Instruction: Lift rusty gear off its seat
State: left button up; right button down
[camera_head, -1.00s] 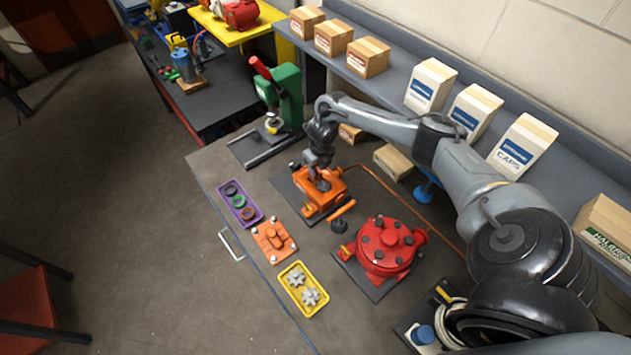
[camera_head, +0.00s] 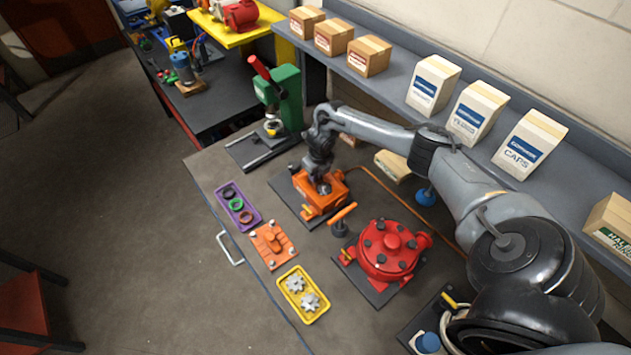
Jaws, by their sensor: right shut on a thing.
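The orange motor housing (camera_head: 318,201) sits on a dark mat on the workbench. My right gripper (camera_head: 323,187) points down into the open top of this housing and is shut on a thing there. That thing is at the place of the rusty gear, but the gear is too small and too hidden by the fingers to make out. I cannot tell whether it is clear of its seat. My left gripper is not in view.
The red pump (camera_head: 389,249), a T-handled tool (camera_head: 341,219), a yellow tray (camera_head: 304,296) with grey gears, an orange cover plate (camera_head: 273,246) and a purple tray (camera_head: 238,207) with rings stand close by. The green press (camera_head: 285,97) is behind left.

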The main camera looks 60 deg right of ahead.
jog(key=shift+r+p, duration=0.6)
jog(key=shift+r, duration=0.2)
notch_tip(320, 180, up, 12)
jog(key=p, duration=0.8)
jog(key=shift+f, duration=0.25)
